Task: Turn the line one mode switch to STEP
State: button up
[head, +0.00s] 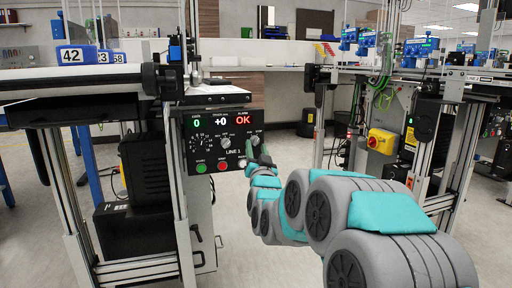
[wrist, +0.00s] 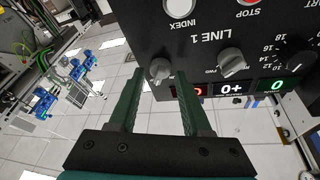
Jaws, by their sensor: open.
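The black LINE 1 control panel (head: 215,130) hangs on the front of the left conveyor. It also shows upside down in the wrist view (wrist: 205,40). The grey knob taken as the mode switch (wrist: 160,68) is the panel's rightmost knob in the head view, partly behind my gripper. My gripper (wrist: 160,76) is open, with one fingertip on each side of this knob; contact cannot be told. The knob's position labels are not readable. The middle knob (wrist: 232,60) stands clear of the fingers.
A green button (head: 201,167), a red button (head: 222,167) and a white INDEX button (wrist: 179,6) sit along the panel's lower edge. Displays above the knobs read 0, +0 and OK. Another conveyor with a yellow switch box (head: 382,141) stands at right. Open floor lies between.

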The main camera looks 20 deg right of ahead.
jog(key=v, duration=0.6)
jog(key=shift+f, duration=0.1)
jog(key=s+a+f+n+g+y+p, duration=0.2)
jog(key=s+a+f+g+p, duration=0.15)
jog(key=s+f+g, duration=0.3)
jog(key=s+a+f+n+g+y+p, duration=0.2)
jog(key=s+a+f+n+g, duration=0.15)
jog(key=s+f+g, duration=0.35)
jog(key=s+f+g+p, duration=0.1)
jog(key=s+g+p, duration=0.3)
jog(key=s, duration=2.9)
jog(key=a+g, duration=0.1)
jog(key=g, duration=0.4)
jog(key=shift+s+n, duration=0.35)
jog(key=shift+s, duration=0.05)
